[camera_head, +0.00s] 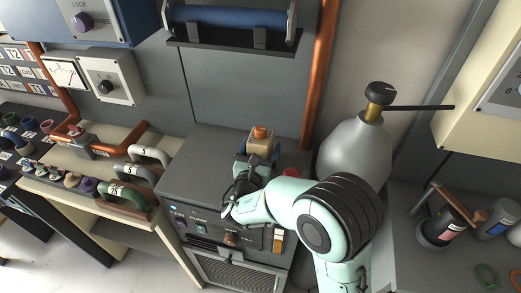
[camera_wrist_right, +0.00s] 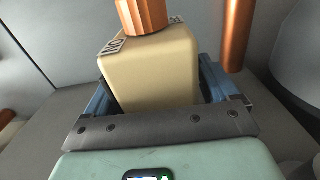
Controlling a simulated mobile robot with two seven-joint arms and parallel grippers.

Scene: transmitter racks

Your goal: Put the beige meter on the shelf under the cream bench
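The beige meter (camera_head: 260,146), a small box with a copper-orange knob on top, is at the top of the dark grey cabinet. My right gripper (camera_head: 252,172) is at its near side. In the right wrist view the meter (camera_wrist_right: 155,70) is between the two blue fingers of my right gripper (camera_wrist_right: 158,88); whether they press on it is unclear, and its lower part is hidden by the palm. The cream bench (camera_head: 118,212) stands at the left, with a shelf (camera_head: 145,240) under its top. My left gripper is not in view.
The dark cabinet (camera_head: 200,165) stands right of the bench. A grey bottle (camera_head: 350,155) with a black knob and rod is right of the meter. A copper pipe (camera_head: 318,75) runs up the wall behind. Several handled items, including a green handle (camera_head: 125,197), are on the bench.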

